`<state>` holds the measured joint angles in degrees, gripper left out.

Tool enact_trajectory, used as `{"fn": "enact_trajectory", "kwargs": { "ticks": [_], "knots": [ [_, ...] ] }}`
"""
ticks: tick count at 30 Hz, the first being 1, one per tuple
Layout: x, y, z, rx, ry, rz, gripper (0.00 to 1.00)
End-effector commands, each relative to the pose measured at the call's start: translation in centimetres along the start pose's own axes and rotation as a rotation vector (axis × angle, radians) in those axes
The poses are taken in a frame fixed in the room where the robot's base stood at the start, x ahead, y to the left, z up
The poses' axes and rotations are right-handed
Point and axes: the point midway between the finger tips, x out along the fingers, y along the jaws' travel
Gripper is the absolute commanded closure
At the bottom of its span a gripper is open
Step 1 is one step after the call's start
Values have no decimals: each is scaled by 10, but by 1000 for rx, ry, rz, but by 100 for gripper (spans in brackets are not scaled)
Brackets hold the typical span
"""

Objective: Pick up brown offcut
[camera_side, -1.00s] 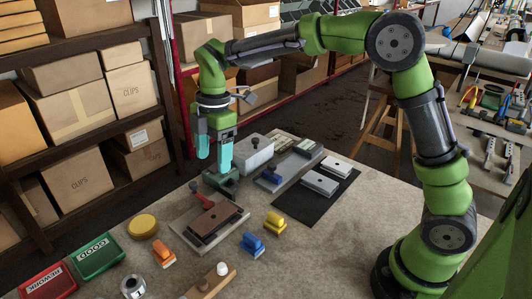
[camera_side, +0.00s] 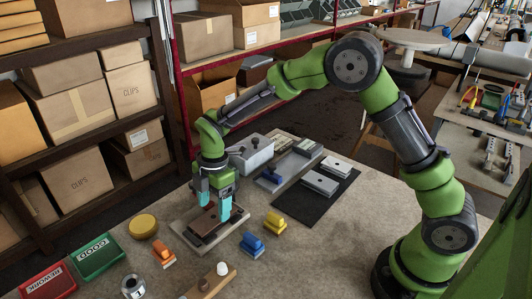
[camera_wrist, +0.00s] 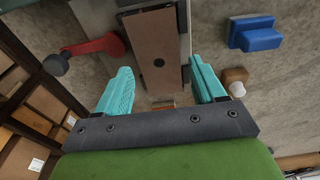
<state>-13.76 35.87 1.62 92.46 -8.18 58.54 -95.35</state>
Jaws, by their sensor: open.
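The brown offcut (camera_side: 202,223) is a flat brown piece on a grey plate (camera_side: 185,242) on the bench. In the wrist view the brown offcut (camera_wrist: 150,45) is a long strip with a dark round hole, its near end between my fingers. My gripper (camera_side: 215,198) is over the offcut, pointing down and empty. In the wrist view my gripper (camera_wrist: 160,70) is open, one turquoise finger on each side of the strip with gaps. I cannot tell how far above it the fingertips are. A red lever (camera_wrist: 95,46) with a dark knob is left of the strip; my gripper largely hides it from the side.
Blue (camera_side: 252,244), yellow (camera_side: 275,222) and orange (camera_side: 164,254) pieces stand around the plate. A wooden bar with a white knob (camera_side: 222,268) lies in front. Green (camera_side: 97,256) and red (camera_side: 48,282) bins are at left. Metal parts lie behind on a dark mat (camera_side: 315,200).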

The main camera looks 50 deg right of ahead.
Motion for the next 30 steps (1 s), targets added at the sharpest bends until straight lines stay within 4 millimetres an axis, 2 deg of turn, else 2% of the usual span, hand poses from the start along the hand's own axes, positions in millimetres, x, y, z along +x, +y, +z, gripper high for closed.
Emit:
{"fn": "enact_trajectory", "kwargs": {
  "ticks": [3, 6, 14, 17, 23, 30],
  "knots": [
    [20, 0, 0, 1, -2, -4, 31],
    [29, 1, 0, 0, -1, -2, 31],
    [32, 1, 0, 0, 0, 0, 31],
    [31, 1, 0, 0, 0, 0, 43],
    [31, 1, 0, 0, 0, 0, 74],
    [29, 1, -1, 0, 0, 1, 75]
  ]
}}
